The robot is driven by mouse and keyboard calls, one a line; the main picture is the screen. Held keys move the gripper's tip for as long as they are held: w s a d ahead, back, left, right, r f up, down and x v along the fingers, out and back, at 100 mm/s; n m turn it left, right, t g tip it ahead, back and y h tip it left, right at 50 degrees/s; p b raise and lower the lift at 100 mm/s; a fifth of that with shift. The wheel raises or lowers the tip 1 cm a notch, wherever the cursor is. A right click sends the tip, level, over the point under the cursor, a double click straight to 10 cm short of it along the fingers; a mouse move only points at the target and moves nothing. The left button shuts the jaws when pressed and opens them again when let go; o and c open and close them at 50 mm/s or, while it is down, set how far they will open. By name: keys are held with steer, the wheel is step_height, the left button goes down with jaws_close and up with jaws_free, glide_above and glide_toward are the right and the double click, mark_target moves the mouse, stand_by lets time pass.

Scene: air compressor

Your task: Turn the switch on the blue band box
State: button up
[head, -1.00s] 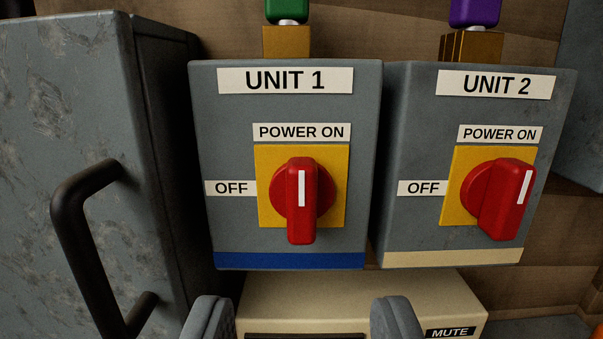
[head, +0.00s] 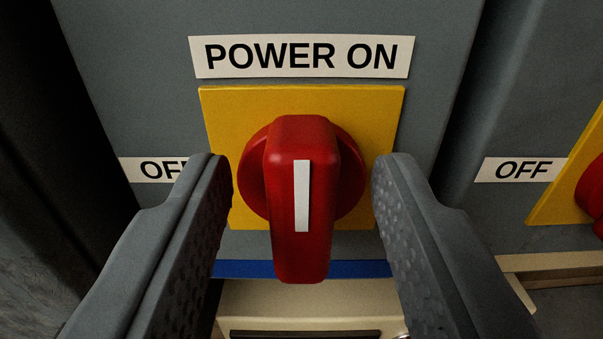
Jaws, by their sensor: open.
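The blue band box (head: 300,17) fills the middle of the view, a grey box with a blue band (head: 350,268) along its bottom. Its red rotary switch (head: 318,250) sits on a yellow plate (head: 225,110). The handle is upright, its white line vertical and in line with the POWER ON label (head: 300,57) above. The OFF label (head: 150,169) to the left is partly hidden by my left finger. My gripper (head: 302,185) is open, one finger on each side of the red handle, with a visible gap on both sides.
A second grey box (head: 530,90) with its own red switch (head: 590,190), OFF label and cream band stands close on the right. A dark cabinet (head: 40,130) stands at the left. A cream box (head: 300,297) lies below.

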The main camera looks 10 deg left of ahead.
jaws_close()
steer(key=shift+a+n, duration=0.1)
steer(key=shift+n, duration=0.4)
steer(key=n, duration=0.3)
steer(key=shift+s+a+n, duration=0.1)
steer(key=shift+a+n, duration=0.15)
steer(key=shift+n, duration=0.15)
steer(key=shift+s+a+f+n, duration=0.15)
steer(key=shift+f+n, duration=0.1)
steer(key=shift+n, duration=1.9)
steer(key=shift+w+a+f+n, duration=0.15)
steer(key=shift+f+n, duration=0.15)
steer(key=shift+n, duration=1.9)
steer(key=shift+s+a+f+n, duration=0.15)
steer(key=shift+f+n, duration=0.1)
steer(key=shift+n, duration=1.9)
